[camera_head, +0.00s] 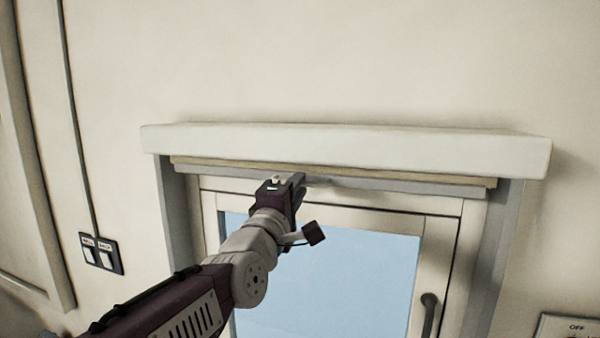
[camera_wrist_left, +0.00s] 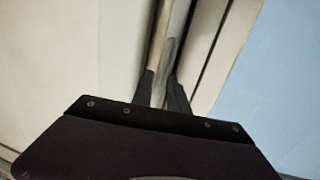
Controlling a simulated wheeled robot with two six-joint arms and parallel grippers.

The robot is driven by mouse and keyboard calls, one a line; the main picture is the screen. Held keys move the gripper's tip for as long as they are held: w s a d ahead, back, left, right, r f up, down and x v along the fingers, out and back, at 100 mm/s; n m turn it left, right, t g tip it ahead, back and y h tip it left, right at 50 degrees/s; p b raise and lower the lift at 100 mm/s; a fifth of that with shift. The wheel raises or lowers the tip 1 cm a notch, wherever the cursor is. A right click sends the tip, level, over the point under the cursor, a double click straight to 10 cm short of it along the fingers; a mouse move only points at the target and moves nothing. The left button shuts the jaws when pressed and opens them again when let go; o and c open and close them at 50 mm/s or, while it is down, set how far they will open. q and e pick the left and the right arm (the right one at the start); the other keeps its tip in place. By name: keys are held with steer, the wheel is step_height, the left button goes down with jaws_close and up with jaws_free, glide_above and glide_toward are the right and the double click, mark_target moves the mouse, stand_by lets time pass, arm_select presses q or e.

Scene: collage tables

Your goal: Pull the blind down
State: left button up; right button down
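The blind is rolled up under the white header box above the window. Its beige edge and pale grey bottom bar (camera_head: 400,186) show as a thin strip in the head view. My left gripper (camera_head: 300,181) reaches up to this bar, left of its middle. In the left wrist view the bar (camera_wrist_left: 170,50) runs down between the two dark fingertips (camera_wrist_left: 161,92). The fingers sit close against both sides of it, so the gripper looks shut on the blind's bar. My right gripper is not in view.
The white header box (camera_head: 350,147) juts out just above the gripper. The window (camera_head: 345,270) with a pale frame and a dark handle (camera_head: 429,312) is below. Wall switches (camera_head: 101,252) are at the left and a panel (camera_head: 570,328) at the lower right.

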arm_select(q)
steer(key=shift+w+a+r+p, duration=0.1)
steer(key=shift+w+p, duration=0.05)
steer(key=shift+w, duration=0.4)
steer(key=shift+w+a+r+p, duration=0.1)
steer(key=shift+w+p, duration=0.05)
steer(key=shift+w, duration=0.35)
steer(key=shift+s+d, duration=0.15)
steer(key=shift+d, duration=0.05)
jaws_close()
stand_by(0.4)
